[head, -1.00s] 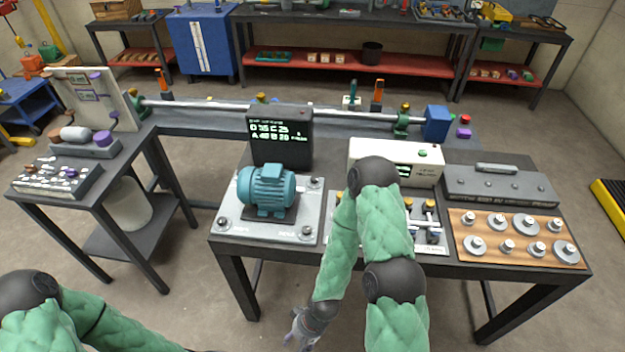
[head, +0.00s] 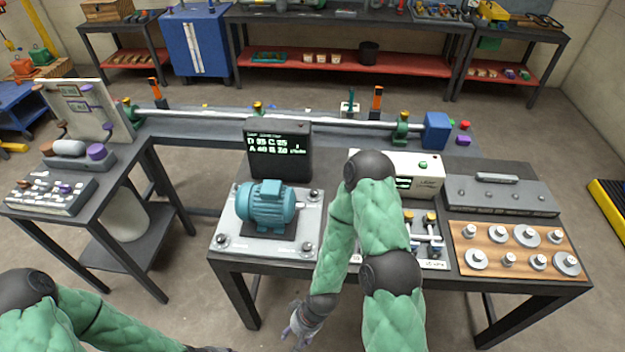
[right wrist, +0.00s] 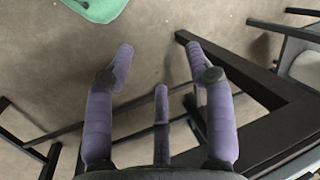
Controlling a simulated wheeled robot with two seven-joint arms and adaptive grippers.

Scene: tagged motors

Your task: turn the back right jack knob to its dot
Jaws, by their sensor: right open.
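A teal motor (head: 266,204) sits on a light grey base plate (head: 262,243) at the table's left end. Jack knobs stand at the plate's corners; the back right jack knob (head: 314,194) is small and dark-topped in the head view. Its dot is too small to make out. My right gripper (head: 298,325) hangs low in front of the table, below the plate and apart from it. In the right wrist view its purple fingers (right wrist: 159,50) are spread and empty, over floor and table legs. My left arm shows at the lower left; its gripper is out of frame.
A dark display box (head: 279,150) with green text stands behind the motor. A white instrument box (head: 425,172), a grey case (head: 500,196) and a wooden board (head: 470,252) with several metal discs stand to the right. The table's front edge lies between my right gripper and the plate.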

